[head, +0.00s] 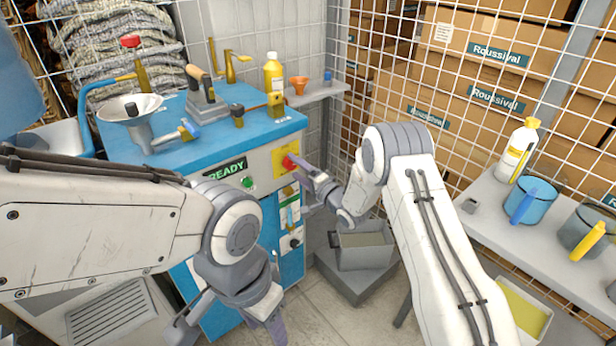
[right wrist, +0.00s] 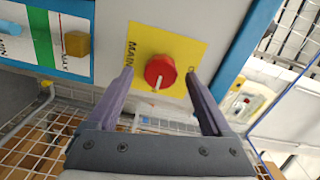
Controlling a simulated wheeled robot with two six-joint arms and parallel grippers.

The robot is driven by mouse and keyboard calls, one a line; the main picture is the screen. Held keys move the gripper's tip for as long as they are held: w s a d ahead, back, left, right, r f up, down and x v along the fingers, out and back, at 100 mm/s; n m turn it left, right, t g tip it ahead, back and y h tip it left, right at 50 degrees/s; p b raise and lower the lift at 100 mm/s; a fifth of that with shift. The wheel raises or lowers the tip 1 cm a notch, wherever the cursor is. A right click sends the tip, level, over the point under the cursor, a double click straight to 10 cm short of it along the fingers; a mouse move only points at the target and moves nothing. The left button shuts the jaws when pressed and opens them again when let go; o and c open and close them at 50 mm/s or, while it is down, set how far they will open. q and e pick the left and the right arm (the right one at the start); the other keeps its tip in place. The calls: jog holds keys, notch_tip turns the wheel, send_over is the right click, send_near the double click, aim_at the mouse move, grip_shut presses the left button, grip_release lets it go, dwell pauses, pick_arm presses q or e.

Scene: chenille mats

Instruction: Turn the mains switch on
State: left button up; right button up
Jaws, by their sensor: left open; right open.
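The mains switch is a red round knob (right wrist: 160,70) on a yellow plate (right wrist: 186,48) with partly readable "MAIN" lettering. In the right wrist view a white mark on the knob points toward the bottom of the picture. In the head view the red knob (head: 289,162) is on the front of the blue-topped machine. My right gripper (right wrist: 159,76) is open, one purple finger each side of the knob in the picture. I see no contact; how far the tips reach is unclear. My left gripper (head: 232,328) is open and empty, low in front of the machine.
A lit "READY" sign (head: 225,168) and green button (head: 247,182) are left of the switch. A grey bin (head: 364,247) is below right. A shelf (head: 490,212) with mugs is at the right.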

jog(key=v, duration=0.9)
